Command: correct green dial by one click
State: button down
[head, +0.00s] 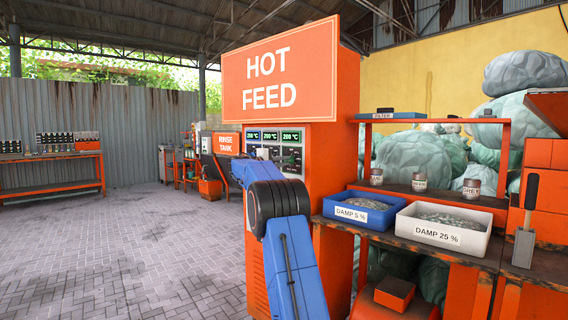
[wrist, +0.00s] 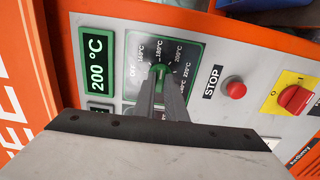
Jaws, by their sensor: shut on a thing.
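The green dial (wrist: 160,69) sits on a dark scale plate (wrist: 194,50) on the machine's panel in the wrist view. The plate carries OFF and temperature marks, including 180 and 200 °C. My gripper (wrist: 161,82) is shut on the dial, and its fingers hide most of it. I cannot tell which mark the dial points to. A green-lit display (wrist: 97,62) beside the plate reads 200 °C.
A red STOP button (wrist: 234,88) and a red switch on a yellow plate (wrist: 296,98) are on the same panel. A bench at the right holds a blue bin (head: 360,216) and a white bin (head: 442,235). The paved floor (head: 120,250) at left is clear.

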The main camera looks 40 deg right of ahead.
jog(key=shift+n, duration=0.8)
jog(key=shift+f, duration=0.1)
jog(key=c, duration=1.8)
grip_release()
jog(key=shift+a, duration=0.1)
jog(key=s+a, duration=0.1)
jog(key=a, duration=1.6)
jog(key=shift+s+a, duration=0.15)
